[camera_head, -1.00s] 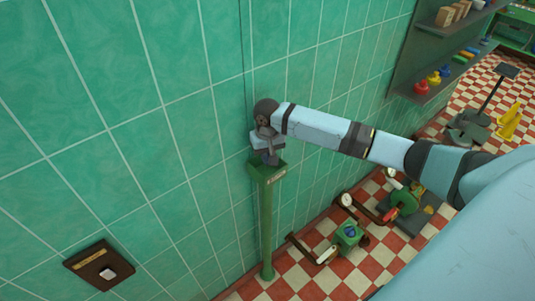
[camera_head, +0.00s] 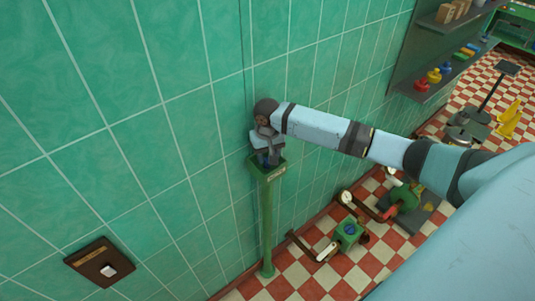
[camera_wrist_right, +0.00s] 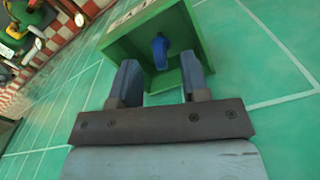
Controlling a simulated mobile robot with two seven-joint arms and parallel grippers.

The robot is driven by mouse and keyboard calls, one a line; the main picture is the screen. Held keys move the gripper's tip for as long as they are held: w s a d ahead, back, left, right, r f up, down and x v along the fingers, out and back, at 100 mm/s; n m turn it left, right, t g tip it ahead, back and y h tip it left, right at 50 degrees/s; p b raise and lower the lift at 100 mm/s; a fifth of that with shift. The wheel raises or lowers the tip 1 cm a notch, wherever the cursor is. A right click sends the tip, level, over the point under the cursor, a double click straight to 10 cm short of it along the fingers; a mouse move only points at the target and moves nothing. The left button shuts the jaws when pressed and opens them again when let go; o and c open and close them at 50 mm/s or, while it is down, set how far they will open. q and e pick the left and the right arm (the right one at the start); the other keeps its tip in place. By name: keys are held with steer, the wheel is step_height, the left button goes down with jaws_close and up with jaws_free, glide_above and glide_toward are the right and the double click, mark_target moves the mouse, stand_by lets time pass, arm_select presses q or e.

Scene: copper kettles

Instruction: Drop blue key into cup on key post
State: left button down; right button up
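The key post (camera_head: 266,225) is a thin green post by the tiled wall, with a square green cup (camera_head: 279,172) on top. My right gripper (camera_head: 266,160) points down over the cup in the head view. In the right wrist view its two fingers (camera_wrist_right: 160,82) are apart, with nothing gripped between them. The blue key (camera_wrist_right: 160,50) shows inside the cup (camera_wrist_right: 122,47), beyond the fingertips and apart from them. Its lower end is hard to make out. My left gripper is not in view.
A brown wall plate with a white switch (camera_head: 108,270) is at the lower left. Pipework with a green valve box (camera_head: 349,231) stands on the checkered floor right of the post. A wall shelf (camera_head: 425,92) with small coloured items is at the upper right.

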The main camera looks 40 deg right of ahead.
steer(key=shift+r, duration=0.1)
step_height(320, 180, up, 14)
steer(key=b, duration=0.2)
stand_by(0.3)
steer(key=shift+f, duration=0.3)
stand_by(0.4)
steer(key=s+a+f+n+t+y, duration=0.2)
steer(key=s+a+f, duration=0.2)
steer(key=a+f, duration=0.45)
steer(key=s+a+f+n+t+y, duration=0.25)
steer(key=s+a+f, duration=0.2)
steer(key=f, duration=0.65)
steer(key=s+a+f+n+t, duration=0.1)
steer(key=s+f+t, duration=0.2)
steer(key=s, duration=0.6)
steer(key=s+a+f+t+h, duration=0.1)
steer(key=s+a+f+t, duration=0.1)
steer(key=s, duration=0.7)
steer(key=shift+a+f+n+t, duration=0.15)
steer(key=shift+f+n+t, duration=0.2)
steer(key=shift+f+t, duration=0.5)
steer(key=shift+s+h, duration=0.1)
steer(key=shift+h, duration=0.15)
